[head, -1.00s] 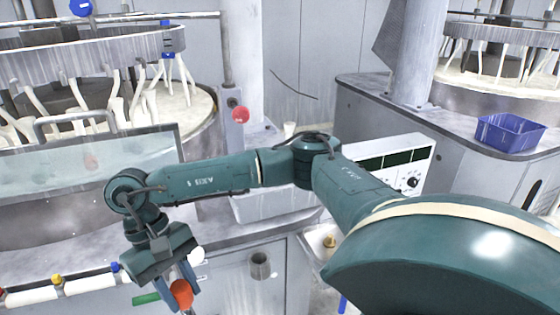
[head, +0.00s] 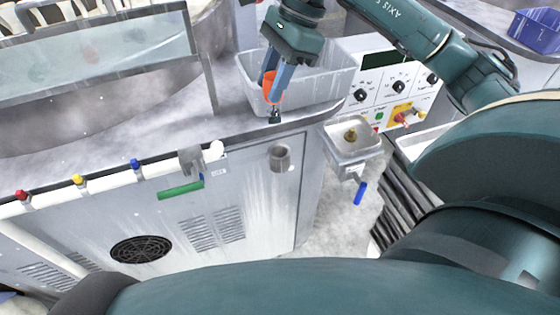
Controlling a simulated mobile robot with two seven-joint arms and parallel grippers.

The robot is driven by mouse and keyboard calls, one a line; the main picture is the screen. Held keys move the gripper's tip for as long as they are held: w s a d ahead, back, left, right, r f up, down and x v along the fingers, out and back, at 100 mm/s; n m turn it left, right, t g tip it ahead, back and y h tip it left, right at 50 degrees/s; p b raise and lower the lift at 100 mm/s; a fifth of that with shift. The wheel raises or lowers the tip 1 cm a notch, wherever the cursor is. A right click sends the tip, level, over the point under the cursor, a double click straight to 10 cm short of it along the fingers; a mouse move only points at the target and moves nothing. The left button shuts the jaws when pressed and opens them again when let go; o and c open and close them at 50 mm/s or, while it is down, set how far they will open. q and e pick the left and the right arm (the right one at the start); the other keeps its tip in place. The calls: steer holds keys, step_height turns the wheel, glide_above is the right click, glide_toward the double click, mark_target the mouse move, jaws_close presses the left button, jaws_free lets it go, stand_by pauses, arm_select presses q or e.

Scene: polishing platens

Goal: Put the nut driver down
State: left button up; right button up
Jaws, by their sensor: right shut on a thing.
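My right gripper (head: 273,82) is shut on the nut driver (head: 271,90), which has an orange handle and a short dark end pointing down. The gripper points down, with the nut driver in front of the grey bin (head: 325,92) in the picture, near the edge of the machine's ledge. I cannot tell whether the dark end touches the ledge. My left gripper is not in view.
A metal cup (head: 280,157) is fixed to the cabinet front below. A small tray (head: 355,152) with a brass-coloured piece hangs at the cabinet's right. A green-handled item (head: 180,190) and a control panel (head: 390,85) flank these. The ledge left of the bin is clear.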

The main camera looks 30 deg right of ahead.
mark_target(279, 113)
steer(key=shift+d+r+m+t, duration=0.3)
steer(key=shift+d+r+m, duration=0.3)
steer(key=shift+m, duration=0.5)
step_height(279, 113, down, 5)
steer(key=shift+d+r, duration=0.1)
steer(key=shift+f+p, duration=0.45)
steer(key=shift+f, duration=2)
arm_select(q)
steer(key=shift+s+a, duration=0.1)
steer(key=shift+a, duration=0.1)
